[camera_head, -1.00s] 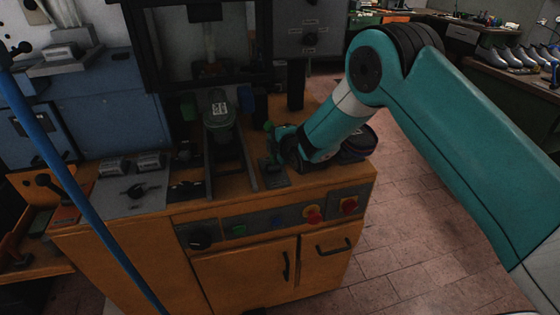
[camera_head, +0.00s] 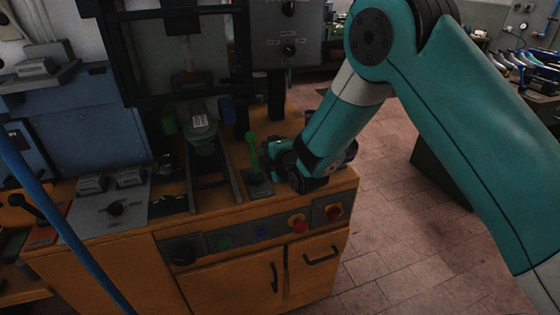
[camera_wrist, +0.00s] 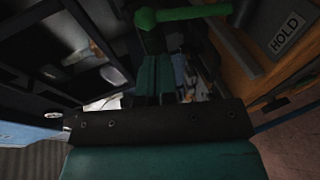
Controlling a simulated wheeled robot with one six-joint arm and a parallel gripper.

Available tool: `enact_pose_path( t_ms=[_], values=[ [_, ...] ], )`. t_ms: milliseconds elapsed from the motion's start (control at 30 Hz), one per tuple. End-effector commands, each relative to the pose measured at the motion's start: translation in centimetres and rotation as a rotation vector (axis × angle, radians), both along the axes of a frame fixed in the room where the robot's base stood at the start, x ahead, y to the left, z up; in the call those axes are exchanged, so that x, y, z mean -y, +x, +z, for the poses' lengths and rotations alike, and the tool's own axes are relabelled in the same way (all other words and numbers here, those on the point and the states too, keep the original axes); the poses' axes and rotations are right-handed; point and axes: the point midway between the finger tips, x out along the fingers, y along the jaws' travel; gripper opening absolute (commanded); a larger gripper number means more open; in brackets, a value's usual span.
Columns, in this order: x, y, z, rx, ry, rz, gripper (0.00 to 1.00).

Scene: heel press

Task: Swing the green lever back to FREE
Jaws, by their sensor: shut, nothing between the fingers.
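The green lever (camera_head: 254,153) stands roughly upright on a small dark base plate (camera_head: 259,187) at the front right of the press bench. My gripper (camera_head: 271,165) is just right of the lever, low beside its shaft, shut and empty. In the wrist view the green lever (camera_wrist: 192,13) crosses the top of the picture, beyond my teal fingers (camera_wrist: 156,76). A "HOLD" label (camera_wrist: 286,33) is legible at the upper right there. No FREE label is legible. I cannot tell whether my fingers touch the lever.
The press frame and a green-capped fixture (camera_head: 202,130) stand left of the lever. Open tiled floor (camera_head: 390,200) lies to the right.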

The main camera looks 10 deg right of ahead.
Motion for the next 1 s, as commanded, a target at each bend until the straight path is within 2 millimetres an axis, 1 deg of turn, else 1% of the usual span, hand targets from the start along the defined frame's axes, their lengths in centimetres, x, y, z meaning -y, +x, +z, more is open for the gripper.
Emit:
enact_pose_path(
  t_ms=[33,100,200,300,467,767,867,900,967,1000],
  values=[
    [0.7,-0.9,0.2,0.002,0.001,-0.004,0.00],
    [1.3,-2.1,0.6,0.001,0.000,-0.006,0.00],
    [1.8,-3.3,1.2,0.000,-0.001,-0.006,0.00],
    [2.2,-4.2,1.5,0.000,-0.001,-0.006,0.00],
    [2.3,-4.7,1.8,0.000,0.000,-0.005,0.00],
    [2.2,-4.7,1.9,-0.008,0.005,-0.005,0.00],
    [2.3,-5.2,2.8,-0.076,0.062,-0.023,0.00],
    [2.5,-5.7,3.4,-0.132,0.104,-0.039,0.00],
    [2.7,-6.8,4.6,-0.246,0.189,-0.071,0.00],
    [2.9,-8.0,5.5,-0.339,0.255,-0.099,0.00]
  ],
)
